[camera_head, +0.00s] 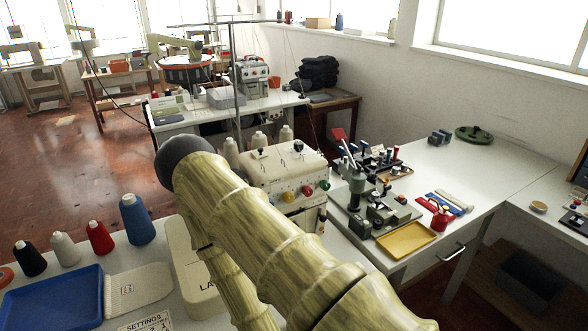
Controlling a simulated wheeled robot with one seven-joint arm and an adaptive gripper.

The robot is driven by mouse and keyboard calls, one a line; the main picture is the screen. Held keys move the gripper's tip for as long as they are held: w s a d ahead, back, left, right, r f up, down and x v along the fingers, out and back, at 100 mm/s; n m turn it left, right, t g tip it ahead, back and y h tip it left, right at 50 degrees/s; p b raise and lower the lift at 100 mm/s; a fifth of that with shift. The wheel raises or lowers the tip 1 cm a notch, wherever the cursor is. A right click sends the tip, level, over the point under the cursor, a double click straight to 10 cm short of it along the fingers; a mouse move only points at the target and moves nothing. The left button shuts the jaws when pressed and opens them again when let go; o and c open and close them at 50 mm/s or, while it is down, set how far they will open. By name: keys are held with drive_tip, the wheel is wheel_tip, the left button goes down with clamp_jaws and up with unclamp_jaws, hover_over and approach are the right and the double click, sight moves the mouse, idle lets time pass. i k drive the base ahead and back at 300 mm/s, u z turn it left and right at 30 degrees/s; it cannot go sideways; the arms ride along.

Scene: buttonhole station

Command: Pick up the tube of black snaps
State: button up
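I cannot pick out a tube of black snaps for certain. Several slim tubes or strips in red, blue (449,202) and white lie side by side on the white table at the right. A dark rack (372,160) behind the press holds small red, blue, white and dark pieces, too small to tell apart. My arm, with a pale wood-like surface, crosses the lower middle of the view and hides part of the near table. My gripper is not in view.
A green-grey press (357,190) stands beside a yellow tray (406,238) and a red bottle (441,219). A cream machine (285,175) stands behind my arm. Thread cones, one blue (137,219), and a blue tray (55,300) are at left.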

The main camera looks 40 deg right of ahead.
sight(374, 165)
drive_tip(key=u, duration=0.95)
drive_tip(key=k, duration=1.25)
drive_tip(key=z, duration=1.65)
